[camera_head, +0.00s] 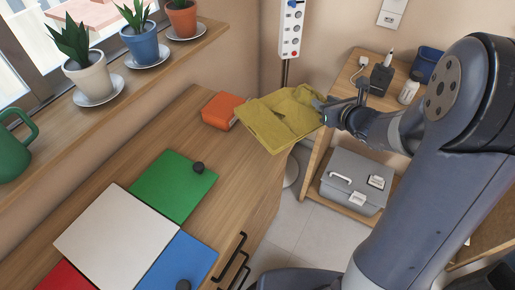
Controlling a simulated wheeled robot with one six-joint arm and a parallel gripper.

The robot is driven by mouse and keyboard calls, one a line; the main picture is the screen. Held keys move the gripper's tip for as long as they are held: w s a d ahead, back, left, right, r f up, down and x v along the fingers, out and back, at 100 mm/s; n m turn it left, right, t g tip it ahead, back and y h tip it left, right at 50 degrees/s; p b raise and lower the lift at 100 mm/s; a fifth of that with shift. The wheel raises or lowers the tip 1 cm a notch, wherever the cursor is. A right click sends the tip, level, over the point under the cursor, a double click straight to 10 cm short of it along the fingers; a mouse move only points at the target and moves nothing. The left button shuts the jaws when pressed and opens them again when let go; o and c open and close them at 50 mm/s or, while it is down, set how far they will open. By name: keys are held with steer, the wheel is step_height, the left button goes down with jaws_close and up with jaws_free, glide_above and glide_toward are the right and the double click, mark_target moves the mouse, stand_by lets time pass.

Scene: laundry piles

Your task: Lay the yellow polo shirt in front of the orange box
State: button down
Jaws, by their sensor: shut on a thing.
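The yellow polo shirt (279,120) is a flat, folded bundle. My gripper (328,108) is shut on its right edge. The shirt is held out level, over or just above the far right end of the wooden counter (145,143), and part of it reaches past the counter's edge. I cannot tell whether it touches the wood. The orange box (222,110) sits on the counter just left of the shirt, near the wall. The shirt's left edge comes close to it or overlaps its right side in the picture.
Green (172,186), white (117,232), blue (180,262) and red (64,277) squares lie on the counter, with dark knobs on the green and blue ones. Bare wood lies between the green square and the box. Potted plants (92,80) line the sill. A shelf with a grey toolbox (352,183) stands right.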

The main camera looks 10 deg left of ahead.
mark_target(295, 103)
steer(key=a+n+g+y+b, duration=0.1)
steer(key=a+b, duration=0.1)
steer(key=w+a+n+g+y+b, duration=0.1)
steer(key=a+b, duration=0.1)
steer(key=a, duration=0.1)
steer(key=w+a+n+g+y+b, duration=0.1)
steer(key=a+n+b, duration=0.1)
steer(key=b, duration=0.1)
steer(key=shift+a+y, duration=0.3)
steer(key=shift+y, duration=0.1)
steer(key=shift+a+b, duration=0.35)
steer(key=shift+a, duration=0.05)
steer(key=shift+r+n+g+y+p, duration=0.3)
steer(key=shift+n+g+p, duration=0.1)
steer(key=shift+n+g, duration=0.1)
steer(key=shift+f, duration=0.25)
step_height(295, 103, down, 10)
steer(key=b, duration=0.3)
steer(key=shift+r, duration=0.1)
steer(key=shift+f, duration=0.2)
steer(key=c, duration=0.9)
jaws_free()
